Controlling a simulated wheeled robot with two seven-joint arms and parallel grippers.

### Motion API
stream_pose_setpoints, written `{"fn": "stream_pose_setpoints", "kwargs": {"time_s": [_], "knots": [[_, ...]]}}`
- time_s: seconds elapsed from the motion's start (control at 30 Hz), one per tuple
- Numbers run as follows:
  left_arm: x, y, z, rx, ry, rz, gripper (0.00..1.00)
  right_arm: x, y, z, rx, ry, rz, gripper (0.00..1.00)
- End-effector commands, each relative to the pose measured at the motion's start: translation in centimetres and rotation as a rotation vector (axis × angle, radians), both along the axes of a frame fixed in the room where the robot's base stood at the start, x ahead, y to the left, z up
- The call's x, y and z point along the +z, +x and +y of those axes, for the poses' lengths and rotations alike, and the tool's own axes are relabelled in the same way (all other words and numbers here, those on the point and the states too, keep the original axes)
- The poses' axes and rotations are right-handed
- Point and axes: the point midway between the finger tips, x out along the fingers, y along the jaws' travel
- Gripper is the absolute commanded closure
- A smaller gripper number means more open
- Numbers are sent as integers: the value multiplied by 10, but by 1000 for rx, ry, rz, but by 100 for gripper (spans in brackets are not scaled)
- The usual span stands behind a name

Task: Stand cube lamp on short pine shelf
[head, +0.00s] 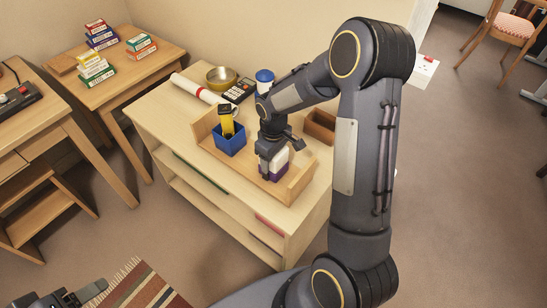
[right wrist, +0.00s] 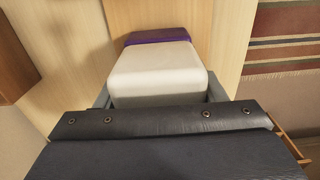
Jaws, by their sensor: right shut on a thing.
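The cube lamp, a white block on a purple base, shows in the head view (head: 279,162) and in the right wrist view (right wrist: 160,72). My right gripper (head: 269,166) is shut on its white part from above, and the lamp is upright. The lamp is at the right part of the short pine shelf (head: 299,183), a low pale wood piece with raised ends on a cabinet. I cannot tell whether its base touches the shelf board. My left gripper (head: 84,294) is at the lower left, away from the cabinet; its jaw opening is unclear.
A blue box (head: 231,142) with a yellow and black item stands on the shelf, left of the lamp. A brown box (head: 320,126), a blue-topped jar (head: 265,79), a calculator (head: 239,91), a brass bowl (head: 221,77) and a paper roll (head: 196,89) are around the shelf.

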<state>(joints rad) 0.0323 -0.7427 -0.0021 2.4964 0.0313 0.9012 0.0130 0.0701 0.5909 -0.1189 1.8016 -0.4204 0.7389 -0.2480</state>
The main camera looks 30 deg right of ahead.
Motion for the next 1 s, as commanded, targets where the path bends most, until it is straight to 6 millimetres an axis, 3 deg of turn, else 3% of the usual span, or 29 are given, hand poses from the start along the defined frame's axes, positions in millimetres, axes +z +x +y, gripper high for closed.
{"fn": "stream_pose_setpoints", "kwargs": {"time_s": [0.33,0.37,0.53,0.8,1.0], "knots": [[-3,0,0,0,0,0,37,-4,0,0,0,0,-2,66],[-3,0,0,0,0,0,37,-5,0,0,0,-1,-1,36],[-2,0,0,0,0,0,37,-3,0,0,0,-1,-1,15],[-1,0,0,0,0,0,37,-2,0,0,0,-1,-1,15],[4,0,0,0,0,0,37,20,2,0,1,-1,-6,15]]}}
